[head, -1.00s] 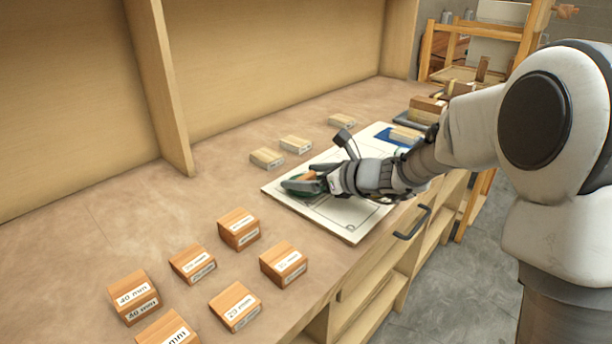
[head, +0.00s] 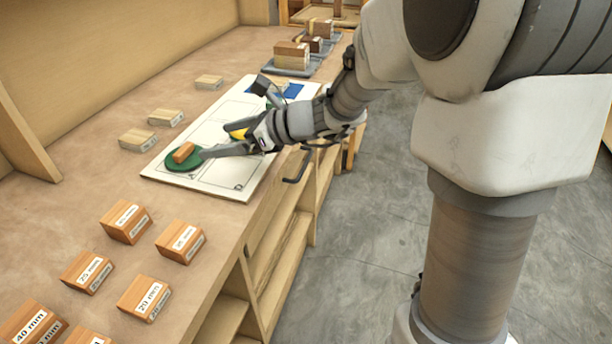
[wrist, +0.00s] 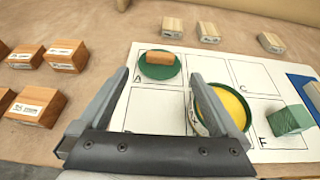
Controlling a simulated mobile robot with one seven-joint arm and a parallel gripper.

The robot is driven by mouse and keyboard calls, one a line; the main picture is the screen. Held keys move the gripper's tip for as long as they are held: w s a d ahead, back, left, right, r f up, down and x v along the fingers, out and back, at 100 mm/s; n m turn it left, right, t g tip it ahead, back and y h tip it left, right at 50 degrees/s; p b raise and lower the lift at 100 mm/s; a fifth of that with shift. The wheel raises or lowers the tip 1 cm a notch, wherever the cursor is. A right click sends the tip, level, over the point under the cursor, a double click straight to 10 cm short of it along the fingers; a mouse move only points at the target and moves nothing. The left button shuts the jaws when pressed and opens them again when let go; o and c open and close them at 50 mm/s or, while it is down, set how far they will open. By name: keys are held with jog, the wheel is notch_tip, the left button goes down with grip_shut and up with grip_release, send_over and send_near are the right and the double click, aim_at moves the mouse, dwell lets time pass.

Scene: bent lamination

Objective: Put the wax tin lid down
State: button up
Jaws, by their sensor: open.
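The wax tin lid is a green disc (head: 172,164) with a wooden block handle on top. It lies flat on the white board, in the corner cell marked A, and also shows in the wrist view (wrist: 159,72). My gripper (head: 204,154) is open, with its fingers beside the lid in the head view. In the wrist view its spread fingers (wrist: 158,80) have nothing between them at the tips, and the lid is just beyond. The open wax tin (wrist: 233,103), green with yellow wax, stands on the board, partly behind the right finger; its yellow shows in the head view (head: 238,133).
The white board (head: 235,187) lies near the bench's front edge. A green block (wrist: 289,119) sits by cell F, near a blue patch (head: 292,90). Pale blocks (head: 166,117) lie behind the board. Labelled wooden blocks (head: 126,221) stand to the left. Trays with blocks (head: 292,65) are farther back.

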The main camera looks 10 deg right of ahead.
jog(key=s+n, duration=0.2)
jog(key=s+r+n+g, duration=0.1)
jog(key=s+n, duration=0.1)
jog(key=s+n+h, duration=0.1)
jog(key=s, duration=0.1)
jog(key=shift+s+d+r+n+g, duration=0.15)
jog(key=shift+s+r+n+g, duration=0.15)
jog(key=shift+s+n+g, duration=0.1)
jog(key=s+d+n+h, duration=1)
jog(key=s+d+n, duration=0.6)
jog(key=s+n, duration=0.1)
jog(key=shift+s+d+r+n+t+h, duration=0.25)
jog(key=shift+s+d+n+t+h, duration=0.1)
jog(key=shift+n, duration=0.25)
notch_tip(320, 180, up, 17)
jog(key=p, duration=1.7)
jog(key=shift+r, duration=0.15)
